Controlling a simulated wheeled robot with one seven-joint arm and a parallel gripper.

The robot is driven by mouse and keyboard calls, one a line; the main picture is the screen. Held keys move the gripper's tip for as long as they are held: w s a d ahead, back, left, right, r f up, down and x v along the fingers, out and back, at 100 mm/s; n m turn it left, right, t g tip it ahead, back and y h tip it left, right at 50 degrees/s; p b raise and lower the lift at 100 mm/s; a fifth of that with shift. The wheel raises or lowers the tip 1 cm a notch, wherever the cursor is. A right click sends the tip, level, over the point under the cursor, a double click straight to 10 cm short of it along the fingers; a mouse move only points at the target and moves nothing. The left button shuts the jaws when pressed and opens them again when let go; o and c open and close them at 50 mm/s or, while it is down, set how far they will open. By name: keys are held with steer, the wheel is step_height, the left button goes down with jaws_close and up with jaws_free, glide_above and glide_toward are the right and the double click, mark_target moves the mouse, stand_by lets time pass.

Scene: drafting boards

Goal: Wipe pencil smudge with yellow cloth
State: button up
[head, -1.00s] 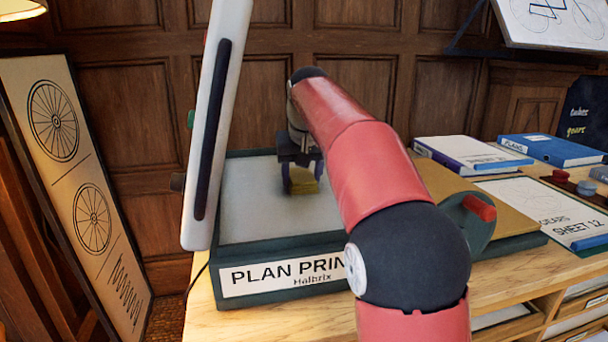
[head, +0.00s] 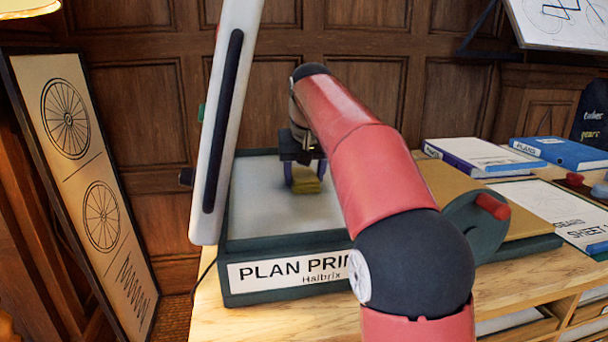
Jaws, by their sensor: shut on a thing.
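My gripper (head: 306,180) points down over the pale glass bed of the plan printer (head: 262,207) and is shut on the yellow cloth (head: 308,185). The cloth is bunched between the fingers and appears to touch the glass, though the exact contact is hard to tell. No pencil smudge can be made out on the visible glass; my arm hides the right part of the bed.
The printer's white lid (head: 224,125) stands open at the left of the bed. A framed wheel drawing (head: 82,165) leans at the far left. Books (head: 560,152) and a drawing sheet (head: 553,205) lie on the right of the wooden table (head: 520,268).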

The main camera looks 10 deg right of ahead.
mark_target(308, 183)
steer(key=shift+s+f+b, duration=0.15)
steer(key=shift+s+b, duration=0.75)
steer(key=shift+s, duration=1)
steer(key=shift+s+b, duration=0.3)
steer(key=shift+s, duration=0.65)
steer(key=shift+a, duration=0.75)
steer(key=w+p, duration=0.3)
steer(key=shift+w+r+p, duration=0.15)
steer(key=shift+r+p, duration=0.1)
steer(key=shift+p, duration=0.15)
steer(key=shift+w+f, duration=0.15)
steer(key=shift+w, duration=2.2)
steer(key=shift+r, duration=3.15)
